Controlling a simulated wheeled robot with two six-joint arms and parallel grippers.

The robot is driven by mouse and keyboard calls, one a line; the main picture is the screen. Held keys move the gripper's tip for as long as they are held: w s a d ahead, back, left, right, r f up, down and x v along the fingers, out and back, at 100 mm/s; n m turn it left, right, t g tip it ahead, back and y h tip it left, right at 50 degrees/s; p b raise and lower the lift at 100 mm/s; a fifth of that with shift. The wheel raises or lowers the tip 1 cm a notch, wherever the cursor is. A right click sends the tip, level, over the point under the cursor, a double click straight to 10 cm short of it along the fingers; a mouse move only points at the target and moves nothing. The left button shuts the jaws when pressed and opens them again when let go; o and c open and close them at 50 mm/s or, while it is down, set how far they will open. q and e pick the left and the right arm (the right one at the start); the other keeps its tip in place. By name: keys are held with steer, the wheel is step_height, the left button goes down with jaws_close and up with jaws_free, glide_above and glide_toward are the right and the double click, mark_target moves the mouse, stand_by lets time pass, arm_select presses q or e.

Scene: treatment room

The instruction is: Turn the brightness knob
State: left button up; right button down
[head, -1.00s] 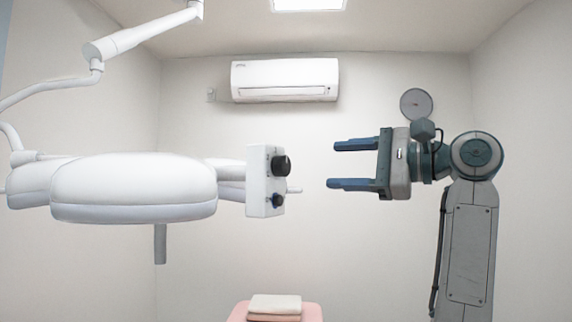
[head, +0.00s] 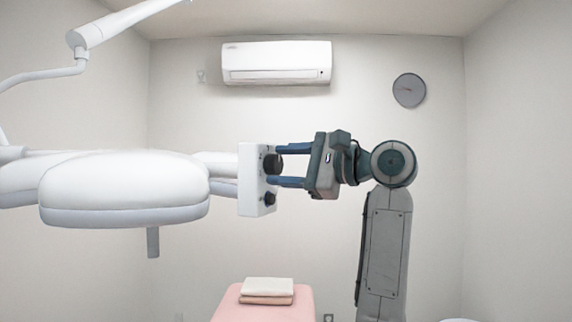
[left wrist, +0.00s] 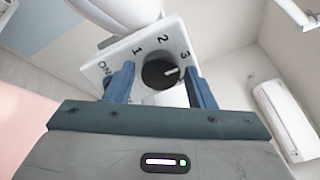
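A white control box (head: 252,180) on the end of the lamp carries a large black knob (head: 273,164) above a smaller dark knob (head: 269,198). In the left wrist view, the black knob (left wrist: 160,73) has the numbers 1, 2 and 3 around it, and its white mark points roughly toward 3. My left gripper (head: 276,165) is open, with one blue finger above the black knob and one below it. In the left wrist view, the fingers (left wrist: 160,82) stand on either side of this knob, with small gaps visible. My right gripper is out of view.
The white lamp head (head: 125,190) extends left from the box and hangs from a jointed arm (head: 110,25). A pink bed (head: 230,302) with folded towels (head: 267,288) is below. An air conditioner (head: 277,63) and a clock (head: 409,90) are on the back wall.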

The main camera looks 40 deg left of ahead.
arm_select(q)
steer(key=c, duration=0.7)
